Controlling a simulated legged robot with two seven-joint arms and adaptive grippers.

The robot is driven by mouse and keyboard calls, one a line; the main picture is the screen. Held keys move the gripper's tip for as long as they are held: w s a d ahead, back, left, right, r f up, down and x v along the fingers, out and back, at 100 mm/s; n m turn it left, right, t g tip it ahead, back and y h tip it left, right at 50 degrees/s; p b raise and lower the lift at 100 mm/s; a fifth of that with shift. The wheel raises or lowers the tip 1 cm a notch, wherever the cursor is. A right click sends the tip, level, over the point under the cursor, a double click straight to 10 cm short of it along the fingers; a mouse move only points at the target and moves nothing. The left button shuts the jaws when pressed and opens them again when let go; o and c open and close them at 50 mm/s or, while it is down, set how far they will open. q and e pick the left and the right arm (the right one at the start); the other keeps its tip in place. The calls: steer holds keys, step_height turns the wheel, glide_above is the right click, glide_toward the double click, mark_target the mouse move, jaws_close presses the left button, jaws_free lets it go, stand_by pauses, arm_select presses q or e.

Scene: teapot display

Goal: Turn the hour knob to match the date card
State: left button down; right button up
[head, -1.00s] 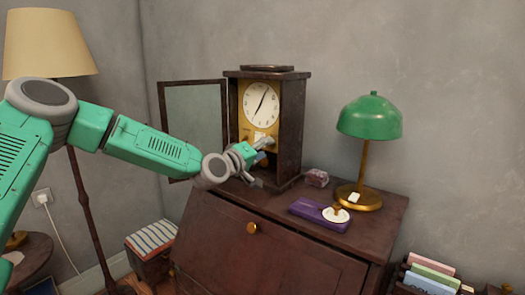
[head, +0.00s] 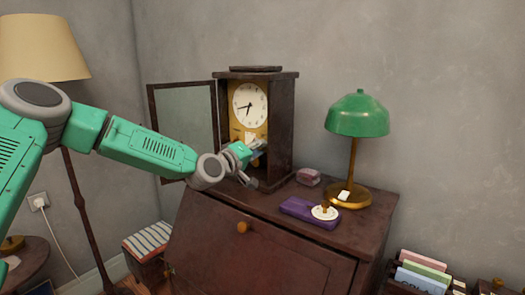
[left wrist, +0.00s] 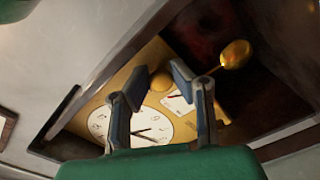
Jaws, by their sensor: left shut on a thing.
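A dark wooden clock (head: 284,125) stands on the desk with its glass door (head: 188,130) open to the left. Its white dial (head: 257,97) has one hand pointing down and one to the left; the dial also shows in the left wrist view (left wrist: 110,128). A white card (left wrist: 176,103) with a red mark is on the brass plate beside the dial; its writing is too small to read. My left gripper (head: 256,165) reaches into the case below the dial.
A brass pendulum bob (left wrist: 236,54) hangs near the fingers. On the desk (head: 265,225), a purple box (head: 300,211), a small pinkish box (head: 308,177) and a green lamp (head: 358,116) stand to the right. The case walls leave little room around the gripper.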

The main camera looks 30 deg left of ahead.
arm_select(q)
steer(key=shift+a+r, duration=0.1)
steer(key=shift+a, duration=0.2)
stand_by(0.4)
steer(key=c, duration=1.5)
jaws_free()
steer(key=shift+o, duration=0.5)
steer(key=shift+s+a, duration=0.2)
steer(key=shift+s, duration=0.15)
steer(key=s, duration=1.1)
steer(key=shift+s+a, duration=0.35)
steer(key=shift+s, duration=0.05)
